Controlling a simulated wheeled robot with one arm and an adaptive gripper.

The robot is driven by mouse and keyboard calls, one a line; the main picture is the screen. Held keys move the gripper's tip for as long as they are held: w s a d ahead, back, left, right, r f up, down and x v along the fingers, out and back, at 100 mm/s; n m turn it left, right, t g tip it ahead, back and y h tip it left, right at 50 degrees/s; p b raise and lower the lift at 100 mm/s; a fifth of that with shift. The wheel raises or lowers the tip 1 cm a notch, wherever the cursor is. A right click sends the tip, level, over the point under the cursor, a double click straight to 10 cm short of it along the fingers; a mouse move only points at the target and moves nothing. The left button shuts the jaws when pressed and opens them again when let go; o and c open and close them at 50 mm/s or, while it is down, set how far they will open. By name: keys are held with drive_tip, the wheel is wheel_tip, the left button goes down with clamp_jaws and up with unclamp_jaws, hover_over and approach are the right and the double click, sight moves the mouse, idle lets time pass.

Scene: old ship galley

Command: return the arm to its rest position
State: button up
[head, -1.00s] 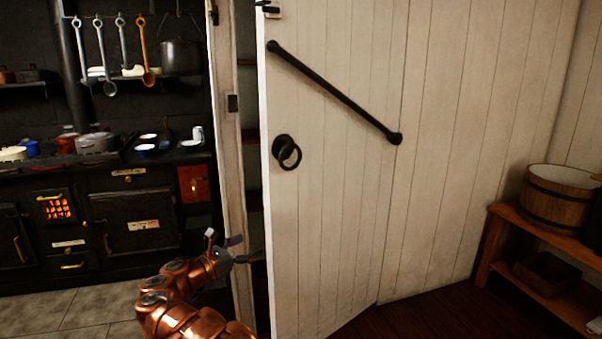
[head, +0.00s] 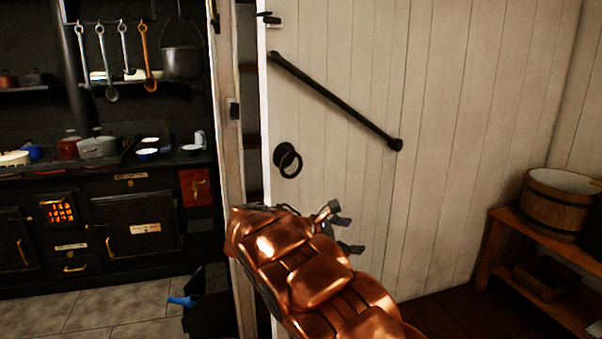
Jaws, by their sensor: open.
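My copper-coloured arm (head: 310,270) rises from the bottom of the head view, in front of the lower part of the white plank door. My gripper (head: 342,230) shows at the arm's far side as two dark fingertips set apart. It is open, and nothing shows between the fingers. The rest of the gripper is hidden behind the arm. The door (head: 340,60) stands ajar, with a gap at its left edge. Its black ring handle (head: 288,160) is above and left of my gripper, apart from it.
A black stove (head: 135,225) with several pots stands at the left. A dark bin (head: 208,312) with something blue at its rim is on the tiled floor by the door frame (head: 228,150). A wooden shelf (head: 500,240) with a wooden tub (head: 558,200) stands at the right.

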drive_tip(key=s+d+r+m+g+y+p, duration=0.1)
drive_tip(key=s+d+m+g+y, duration=0.15)
drive_tip(key=s+d, duration=0.4)
drive_tip(key=s+d+m+g+y+p, duration=0.1)
drive_tip(key=s+d+m+g, duration=0.2)
drive_tip(key=s, duration=0.7)
drive_tip(key=s+d+r+m+g+y+p, duration=0.15)
drive_tip(key=s+d+m, duration=0.3)
drive_tip(key=s, duration=0.45)
drive_tip(key=s+a+f+m+y, duration=0.1)
drive_tip(key=s+a+m+y, duration=0.1)
drive_tip(key=s, duration=0.6)
drive_tip(key=s+a+f+m+y+p, duration=0.1)
drive_tip(key=s+a+f+m+y, duration=0.1)
drive_tip(key=s, duration=0.6)
drive_tip(key=s+a+f+m+y+p, duration=0.1)
drive_tip(key=s+a+f+m+y, duration=0.1)
drive_tip(key=s, duration=0.6)
drive_tip(key=shift+s+a+m+y, duration=0.3)
drive_tip(key=shift+a+m+y, duration=0.6)
drive_tip(key=shift+a+m, duration=0.3)
